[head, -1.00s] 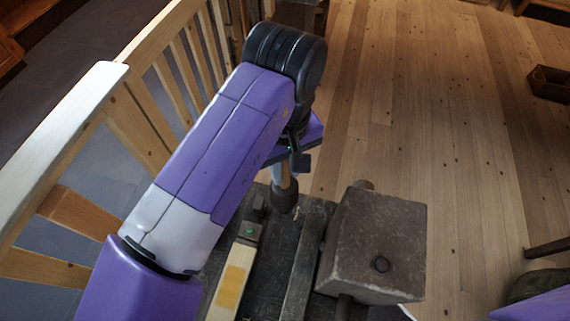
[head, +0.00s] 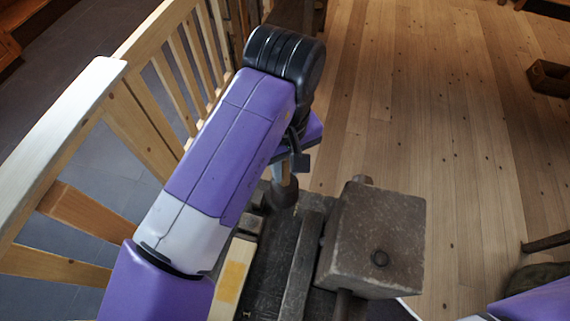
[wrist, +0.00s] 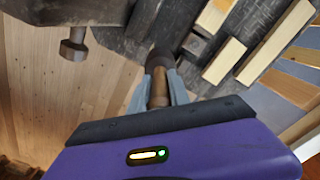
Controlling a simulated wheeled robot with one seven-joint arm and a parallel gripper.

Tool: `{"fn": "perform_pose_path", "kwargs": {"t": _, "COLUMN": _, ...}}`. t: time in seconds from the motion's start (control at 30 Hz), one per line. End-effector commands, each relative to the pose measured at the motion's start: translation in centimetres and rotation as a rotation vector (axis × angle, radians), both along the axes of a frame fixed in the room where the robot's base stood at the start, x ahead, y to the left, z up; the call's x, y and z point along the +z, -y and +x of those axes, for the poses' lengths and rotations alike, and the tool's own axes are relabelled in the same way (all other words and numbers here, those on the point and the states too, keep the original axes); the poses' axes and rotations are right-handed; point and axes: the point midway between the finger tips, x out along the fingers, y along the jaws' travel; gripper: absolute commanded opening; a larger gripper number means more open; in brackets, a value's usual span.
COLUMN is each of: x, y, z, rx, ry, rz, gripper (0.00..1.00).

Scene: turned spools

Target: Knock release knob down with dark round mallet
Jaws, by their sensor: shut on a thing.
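My gripper (wrist: 158,92) is shut on the wooden handle (wrist: 158,86) of the dark round mallet. In the wrist view the mallet's dark head (wrist: 160,59) points away from the gripper, over the dark bench. In the head view the mallet head (head: 281,195) hangs below my wrist, beside small blocks at the bench's far end. A small dark piece (wrist: 196,46) lies just right of the mallet head in the wrist view; I cannot tell whether it is the release knob. Whether the mallet touches anything is unclear.
A heavy dark block (head: 375,240) stands on the bench to the right of the mallet. A pale wooden bar (head: 231,275) lies to the left, partly behind my arm. A wooden railing (head: 60,150) runs along the left. The plank floor (head: 430,120) beyond is mostly clear.

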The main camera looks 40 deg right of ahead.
Motion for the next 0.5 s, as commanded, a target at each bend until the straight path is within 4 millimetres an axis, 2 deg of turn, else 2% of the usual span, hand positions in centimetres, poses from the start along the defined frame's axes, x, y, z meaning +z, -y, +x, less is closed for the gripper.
{"fn": "perform_pose_path", "kwargs": {"t": 0.03, "x": 1.17, "y": 0.01, "z": 0.01, "rx": 0.001, "ry": 0.001, "rz": -0.001, "gripper": 0.00}}
{"fn": "perform_pose_path", "kwargs": {"t": 0.1, "x": 1.58, "y": -0.03, "z": 0.02, "rx": 0.000, "ry": 0.000, "rz": 0.000, "gripper": 0.00}}
{"fn": "perform_pose_path", "kwargs": {"t": 0.5, "x": 1.00, "y": -0.04, "z": 0.01, "rx": 0.001, "ry": 0.000, "rz": 0.001, "gripper": 0.00}}
